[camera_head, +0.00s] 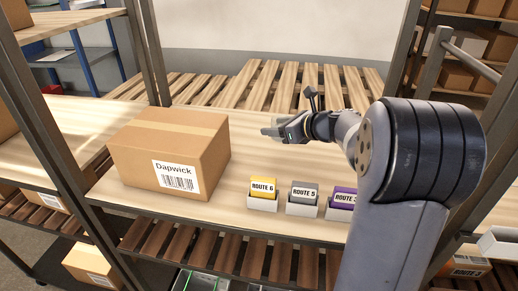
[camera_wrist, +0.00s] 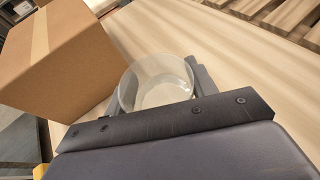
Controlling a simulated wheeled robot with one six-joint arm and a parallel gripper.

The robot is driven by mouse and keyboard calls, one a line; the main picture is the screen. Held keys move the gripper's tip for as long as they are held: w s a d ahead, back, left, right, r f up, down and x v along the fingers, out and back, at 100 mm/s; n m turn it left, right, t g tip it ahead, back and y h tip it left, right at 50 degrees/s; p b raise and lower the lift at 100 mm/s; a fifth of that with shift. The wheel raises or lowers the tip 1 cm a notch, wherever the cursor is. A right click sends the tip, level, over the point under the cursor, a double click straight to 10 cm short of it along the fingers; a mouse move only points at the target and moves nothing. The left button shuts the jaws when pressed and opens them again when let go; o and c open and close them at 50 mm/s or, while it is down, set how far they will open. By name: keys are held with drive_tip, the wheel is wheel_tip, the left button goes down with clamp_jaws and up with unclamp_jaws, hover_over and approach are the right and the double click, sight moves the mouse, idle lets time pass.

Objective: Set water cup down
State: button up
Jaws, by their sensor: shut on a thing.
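A clear, see-through cup (camera_wrist: 154,84) shows in the wrist view between the fingers of my gripper (camera_wrist: 160,95). My gripper is shut on it. The cup is over or on the pale wooden shelf top (camera_wrist: 232,72); I cannot tell whether its base touches the wood. In the head view my gripper (camera_head: 270,131) is above the shelf, to the right of the cardboard box, and the cup is too faint to make out there. My arm hides the right part of the shelf.
A large cardboard box (camera_head: 168,150) labelled Dapwick stands left of my gripper and close to the cup. Route holders, yellow (camera_head: 263,192), grey (camera_head: 303,196) and purple (camera_head: 342,201), line the front edge. Slatted pallets (camera_head: 300,85) lie behind. Bare wood lies between box and arm.

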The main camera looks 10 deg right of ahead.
sight(276, 161)
wheel_tip(276, 161, down, 9)
drive_tip(key=shift+s+r+p, duration=0.1)
drive_tip(key=shift+p, duration=0.25)
drive_tip(key=o, duration=1)
